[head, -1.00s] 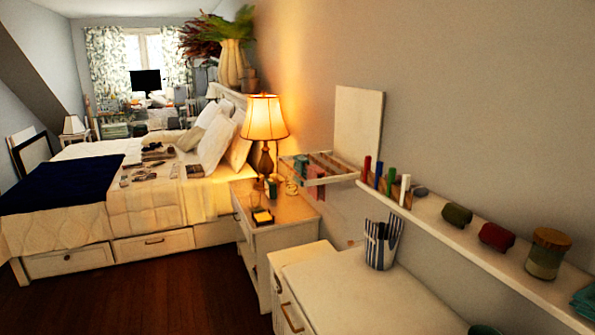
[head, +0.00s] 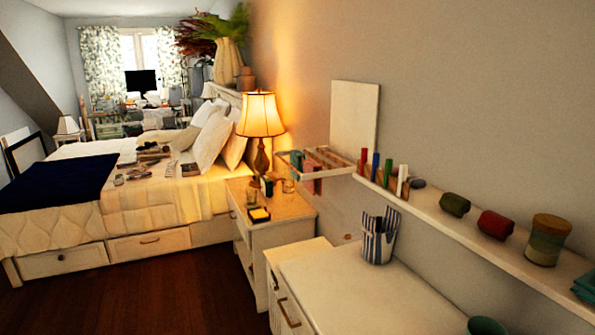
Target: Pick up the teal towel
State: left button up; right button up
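A folded teal cloth (head: 585,288) lies at the right end of the white wall shelf, cut off by the picture's right edge. A second teal cloth (head: 296,164) hangs on the small wall rack beside a pink-red cloth (head: 316,166). I cannot tell for certain which of the two is the towel. Neither of my grippers is in view.
The wall shelf (head: 445,222) also holds a green roll (head: 455,204), a red roll (head: 496,224) and a jar (head: 549,239). Below are a white cabinet (head: 345,285) with a striped cup (head: 378,240), and a nightstand with a lit lamp (head: 260,115). Wood floor is clear at lower left.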

aim_at(295, 155)
jog(key=i+j+z, duration=0.15)
jog(key=i+j, duration=0.4)
jog(key=i+j+z, duration=0.2)
jog(key=i+j, duration=0.4)
